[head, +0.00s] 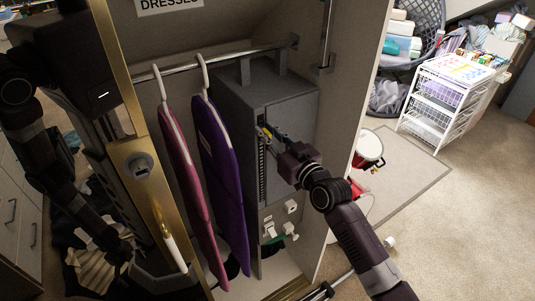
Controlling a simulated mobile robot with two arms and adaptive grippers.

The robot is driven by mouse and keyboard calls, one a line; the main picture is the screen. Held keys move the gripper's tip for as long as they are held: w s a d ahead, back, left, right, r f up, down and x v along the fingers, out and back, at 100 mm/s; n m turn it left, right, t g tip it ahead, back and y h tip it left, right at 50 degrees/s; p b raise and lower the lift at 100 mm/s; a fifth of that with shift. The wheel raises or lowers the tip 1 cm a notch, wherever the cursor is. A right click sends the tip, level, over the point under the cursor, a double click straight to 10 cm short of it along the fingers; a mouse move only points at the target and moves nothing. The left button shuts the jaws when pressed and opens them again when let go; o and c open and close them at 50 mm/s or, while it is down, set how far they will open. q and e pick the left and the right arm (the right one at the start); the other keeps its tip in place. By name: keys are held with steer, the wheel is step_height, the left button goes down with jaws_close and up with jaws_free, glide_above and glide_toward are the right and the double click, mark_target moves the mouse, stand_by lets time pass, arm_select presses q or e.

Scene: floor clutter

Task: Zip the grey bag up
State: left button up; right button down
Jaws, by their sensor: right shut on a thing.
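The grey bag (283,105) is a tall box-shaped fabric bag hanging by grey straps from the rail inside the wardrobe. A dark zip line runs down its front left edge, and part of the front is hidden by my right gripper. My right gripper (268,136) is at that edge, about mid-height on the bag, and is shut on what looks like the zip pull. The pull is hidden between the fingers. A dark arm shows at the left, but its gripper is too dark to make out.
A pink garment bag (183,165) and a purple garment bag (221,170) hang just left of the grey bag. A gold-framed door (142,150) stands at the left. A white drawer cart (440,100) and a red-and-white bucket (369,150) stand outside at the right.

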mark_target(260, 116)
step_height(260, 116, up, 2)
steer(key=shift+r+p, duration=0.35)
steer(key=shift+p, duration=0.1)
steer(key=shift+r, duration=0.35)
steer(key=c, duration=2.1)
jaws_free()
steer(key=shift+r, duration=0.1)
steer(key=shift+o, duration=0.6)
arm_select(q)
steer(key=shift+w+r, duration=0.2)
steer(key=shift+r, duration=0.35)
steer(key=shift+w+r, duration=0.15)
steer(key=shift+r, duration=0.35)
arm_select(e)
steer(key=v, duration=1.2)
